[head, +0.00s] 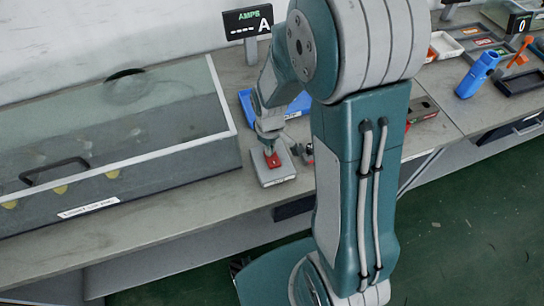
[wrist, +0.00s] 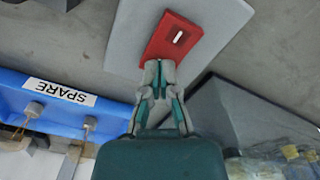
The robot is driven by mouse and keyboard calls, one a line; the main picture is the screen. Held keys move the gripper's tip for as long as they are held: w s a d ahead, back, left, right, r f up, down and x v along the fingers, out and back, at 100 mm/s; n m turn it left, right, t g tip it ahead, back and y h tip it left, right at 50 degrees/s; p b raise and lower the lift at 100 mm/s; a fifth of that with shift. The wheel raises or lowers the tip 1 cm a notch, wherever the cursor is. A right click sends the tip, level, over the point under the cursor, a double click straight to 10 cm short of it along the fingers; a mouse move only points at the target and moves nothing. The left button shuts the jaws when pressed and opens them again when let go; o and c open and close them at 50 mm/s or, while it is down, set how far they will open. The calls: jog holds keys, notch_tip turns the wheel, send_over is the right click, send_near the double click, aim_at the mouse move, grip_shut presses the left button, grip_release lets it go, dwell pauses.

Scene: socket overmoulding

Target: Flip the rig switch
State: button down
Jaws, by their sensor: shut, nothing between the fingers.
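The rig switch is a red rocker (head: 272,159) with a white mark, set on a grey box (head: 276,177) on the bench. In the wrist view the red rocker (wrist: 171,38) sits on its grey plate (wrist: 215,22). My gripper (head: 268,150) is directly above the switch box. In the wrist view my gripper (wrist: 158,66) is shut and empty, its tips at the near edge of the red rocker. I cannot tell whether they touch it. Which way the rocker is tilted is not clear.
A glass-lidded case (head: 110,150) fills the bench to the left. An AMPS display (head: 248,22) showing dashes stands behind. A blue SPARE tray (wrist: 60,100) lies close to my gripper.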

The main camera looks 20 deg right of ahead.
jog(key=shift+r, duration=3.5)
jog(key=shift+r, duration=0.2)
jog(key=s+r+m+t, duration=0.5)
jog(key=s+r, duration=0.9)
jog(key=r, duration=0.3)
jog(key=shift+s+m+t, duration=0.15)
jog(key=shift+m+t, duration=0.15)
jog(key=shift+m, duration=0.2)
